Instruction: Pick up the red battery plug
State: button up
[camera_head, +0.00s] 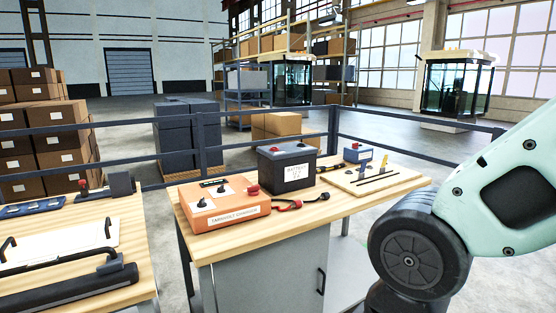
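A small red plug (284,206) with a cable lies on the wooden table (300,223), in front of the black battery (275,158). Yellow and black pieces lie beside it, and a dark piece is at the cable's right end; which part is the battery plug's body is too small to tell. The battery has a white label and a red cap on top. An orange box (240,214) with dark knobs and a white label stands left of the plug. My gripper is out of view; only part of my arm shows at the right.
A second table (135,235) at left holds a white panel and black bars. A dark railing (410,154) runs behind. The table's front strip is clear.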

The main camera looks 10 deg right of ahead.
aim_at(297, 204)
jog(key=i+l+u, duration=0.25)
jog(key=i+l, duration=0.25)
jog(key=i, duration=0.15)
jog(key=i+l+u, duration=0.25)
jog(key=i+l, duration=0.35)
jog(key=i+l+u, duration=0.25)
jog(key=i+l, duration=0.3)
jog(key=l, duration=0.2)
